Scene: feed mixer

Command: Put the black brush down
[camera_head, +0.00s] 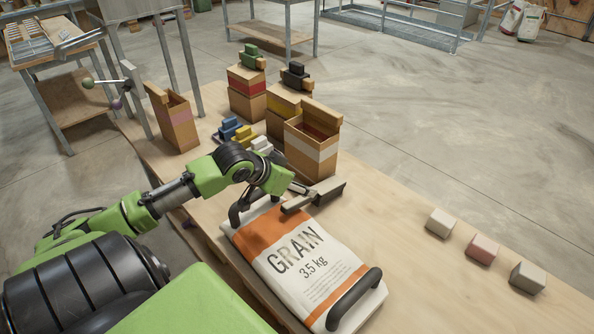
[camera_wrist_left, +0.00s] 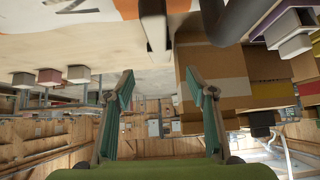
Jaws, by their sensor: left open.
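A dark grey, brush-like piece (camera_head: 328,191) lies at the far end of the grain bag (camera_head: 300,262), beside the open cartons. I take it for the black brush; its bristles and handle are hard to make out. My left gripper (camera_head: 303,190) is right at it, and its fingers partly overlap it in the head view. In the left wrist view my left gripper (camera_wrist_left: 159,82) has its two teal-padded fingers wide apart, with nothing between them. A pale bar with a dark edge (camera_wrist_left: 155,32) shows just beyond the fingertips, perhaps the brush. My right gripper is out of sight.
An open carton (camera_head: 312,150) stands close behind the gripper, with more cartons (camera_head: 247,90) farther back. Blue, yellow and white blocks (camera_head: 245,137) sit left of it. Three small blocks (camera_head: 482,249) line the table's right side. Bare wood (camera_head: 400,205) lies between.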

